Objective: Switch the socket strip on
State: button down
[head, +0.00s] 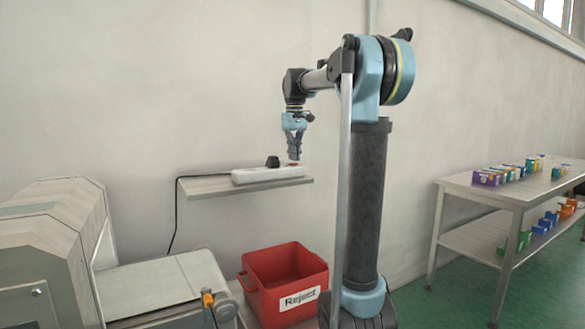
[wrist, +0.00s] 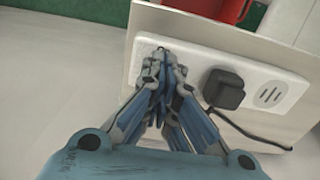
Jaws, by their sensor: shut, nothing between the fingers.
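The white socket strip (head: 262,177) lies on a wall shelf. A black plug (head: 272,161) sits in it. In the wrist view the strip (wrist: 192,60) runs from upper left to right, with the plug (wrist: 223,88) near its middle and slots at its right end. My gripper (head: 294,158) points down at the right end of the strip in the head view, fingertips at or just above its top. In the wrist view my gripper (wrist: 161,60) is shut and empty over the strip's left end. The fingers hide most of that end, so the switch and its state cannot be made out.
The shelf (head: 200,190) has a free front edge, and a black cable hangs off its left side. A red reject bin (head: 285,268) stands below. A conveyor machine (head: 60,235) is at left; a table (head: 470,188) with small boxes is at right.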

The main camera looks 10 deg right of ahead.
jog(key=shift+f, duration=0.7)
dwell(0.4)
jog(key=shift+r, duration=3.5)
jog(key=s+d+f+m+t, duration=0.1)
jog(key=s+d+f+m, duration=0.1)
jog(key=s+f, duration=1.5)
jog(key=s+d+f+m+t, duration=0.1)
jog(key=s+d+f, duration=0.4)
jog(key=s+f, duration=1.3)
notch_tip(320, 180, down, 3)
jog(key=shift+s+d+f+m, duration=0.1)
jog(key=shift+s+d+m, duration=0.2)
jog(key=shift+m, duration=0.4)
jog(key=shift+a, duration=0.1)
